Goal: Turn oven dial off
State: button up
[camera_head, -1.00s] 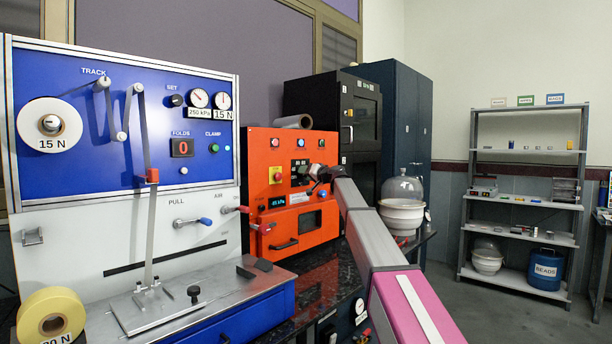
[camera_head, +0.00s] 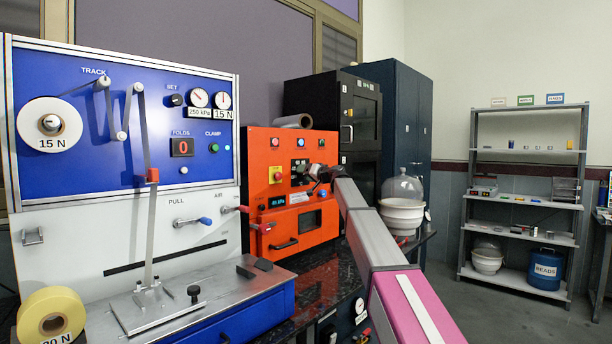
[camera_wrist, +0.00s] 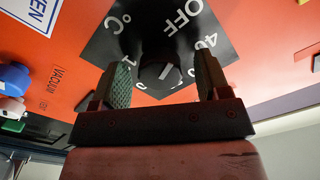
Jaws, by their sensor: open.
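The orange oven (camera_head: 262,160) stands on the bench left of centre in the head view. Its dial (camera_wrist: 160,73) is a dark round knob with a short white mark, on a black plate (camera_wrist: 150,30) lettered OFF, °C and numbers. The white mark lies slanted; I cannot tell which end is its pointer. My gripper (camera_wrist: 163,82) is open, with one finger on each side of the dial. I cannot tell whether either finger touches it. In the head view my gripper (camera_head: 309,178) is at the oven's front panel and hides the dial.
The blue test panel (camera_head: 60,90) stands left of the oven. A glass-domed bowl (camera_head: 402,212) stands right of my arm. A black cabinet (camera_head: 335,115) is behind.

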jog(key=v, duration=1)
jog(key=shift+s+d, duration=0.25)
